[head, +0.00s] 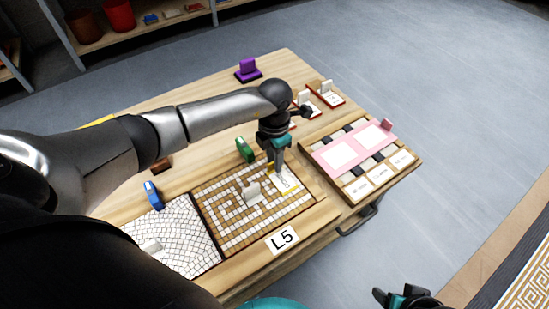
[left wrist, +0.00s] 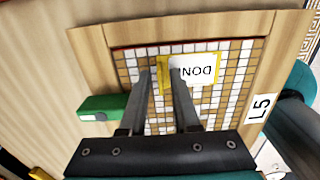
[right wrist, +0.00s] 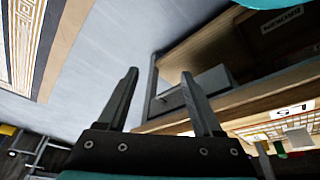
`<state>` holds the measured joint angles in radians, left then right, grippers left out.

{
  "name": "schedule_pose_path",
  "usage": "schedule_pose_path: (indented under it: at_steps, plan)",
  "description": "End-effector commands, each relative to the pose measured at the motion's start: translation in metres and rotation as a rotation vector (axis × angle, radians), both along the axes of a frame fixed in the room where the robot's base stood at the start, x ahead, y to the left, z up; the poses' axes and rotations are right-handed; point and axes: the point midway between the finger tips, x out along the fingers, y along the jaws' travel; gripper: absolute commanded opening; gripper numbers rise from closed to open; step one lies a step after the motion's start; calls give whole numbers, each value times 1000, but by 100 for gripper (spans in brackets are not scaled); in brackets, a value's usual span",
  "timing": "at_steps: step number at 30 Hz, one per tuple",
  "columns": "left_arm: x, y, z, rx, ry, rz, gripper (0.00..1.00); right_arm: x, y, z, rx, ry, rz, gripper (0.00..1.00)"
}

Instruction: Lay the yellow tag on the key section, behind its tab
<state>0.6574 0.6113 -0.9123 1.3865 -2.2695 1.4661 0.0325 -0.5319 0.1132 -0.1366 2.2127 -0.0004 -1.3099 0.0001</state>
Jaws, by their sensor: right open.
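The key section (head: 225,225) is the tan and white panel with a square spiral, beside the label L5. Its pale tab (head: 251,193) stands near the middle. The yellow tag (head: 286,180), white with a yellow edge, is at the panel's right part, to the right of the tab. Whether the tag touches the tiles is unclear. My right gripper (right wrist: 160,75) is open and empty, away from the table.
A scale-patterned panel (head: 175,235) adjoins on the left. Green (head: 244,150), blue (head: 153,195) and purple (head: 248,70) blocks stand on the table. A pink board (head: 340,155) with cards lies on the right. White-tabbed tags (head: 328,95) stand behind. My left arm crosses the table.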

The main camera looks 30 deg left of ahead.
Motion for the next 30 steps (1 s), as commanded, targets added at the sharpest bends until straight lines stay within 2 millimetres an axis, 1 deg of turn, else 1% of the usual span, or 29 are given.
schedule_pose_path:
  at_steps: [8,12,17,23,30]
  plan:
    - [0,0,0,0,0,0,36,0,0,-1,0,2,0,67]
    - [0,0,4,0,0,0,36,-1,0,0,-1,4,0,67]
    - [1,0,20,1,-3,0,36,-6,-1,-20,-5,39,3,67]
    - [1,0,45,0,-2,-1,36,-12,-1,-42,-9,71,4,67]
    - [0,0,76,0,-1,-1,36,-24,-4,-69,-16,112,4,67]
